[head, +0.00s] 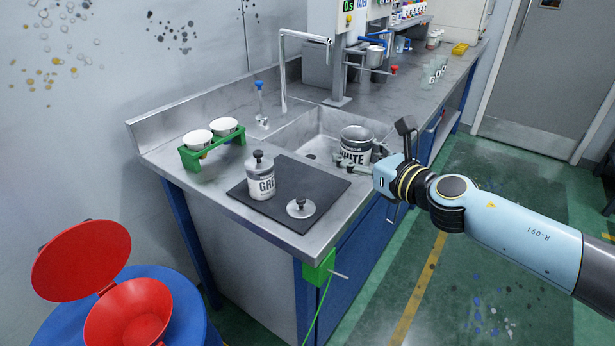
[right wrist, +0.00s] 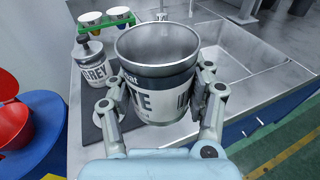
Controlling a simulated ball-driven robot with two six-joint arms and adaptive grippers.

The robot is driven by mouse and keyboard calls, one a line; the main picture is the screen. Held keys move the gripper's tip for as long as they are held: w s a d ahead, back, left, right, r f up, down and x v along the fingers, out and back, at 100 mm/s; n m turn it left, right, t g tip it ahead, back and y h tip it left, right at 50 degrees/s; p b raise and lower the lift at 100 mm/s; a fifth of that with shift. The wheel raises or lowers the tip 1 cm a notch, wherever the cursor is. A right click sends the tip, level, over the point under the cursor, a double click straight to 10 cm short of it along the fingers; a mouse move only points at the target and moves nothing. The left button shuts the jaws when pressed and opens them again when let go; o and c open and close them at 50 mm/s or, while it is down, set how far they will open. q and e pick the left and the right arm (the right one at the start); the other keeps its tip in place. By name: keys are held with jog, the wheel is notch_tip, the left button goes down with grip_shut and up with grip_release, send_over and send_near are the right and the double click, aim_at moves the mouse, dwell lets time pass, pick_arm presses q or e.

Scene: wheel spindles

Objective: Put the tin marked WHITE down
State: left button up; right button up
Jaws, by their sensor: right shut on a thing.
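The tin marked WHITE (head: 355,145) is a metal tin with a dark and white label and an open top. In the right wrist view the tin (right wrist: 158,95) looks empty and upright. My right gripper (head: 372,167) is shut on its sides, with a finger on each side in the right wrist view (right wrist: 160,100). In the head view the tin appears over the sink's near right edge; its height above the counter is hard to tell. My left gripper is not in view.
A dark mat (head: 287,196) on the counter holds a GREY tin (head: 260,178) and a small knobbed lid (head: 300,207). A green rack (head: 212,148) with two cups stands behind left. The sink (head: 318,130) has a tap. A red funnel (head: 128,312) sits lower left.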

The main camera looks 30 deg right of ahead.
jog(key=b, duration=0.3)
send_over(322, 186)
jog(key=f, duration=0.5)
jog(key=shift+s+d, duration=0.1)
jog(key=shift+s, duration=0.15)
jog(key=shift+w, duration=0.2)
jog(key=shift+f+b, duration=0.15)
jog(key=shift+b, duration=0.2)
notch_tip(322, 186, down, 3)
jog(key=b, duration=0.3)
jog(key=shift+f, duration=0.2)
jog(key=shift+f+b, duration=0.3)
jog(key=shift+b, duration=0.1)
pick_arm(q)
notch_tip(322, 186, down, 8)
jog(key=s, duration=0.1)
pick_arm(e)
jog(key=shift+r, duration=0.2)
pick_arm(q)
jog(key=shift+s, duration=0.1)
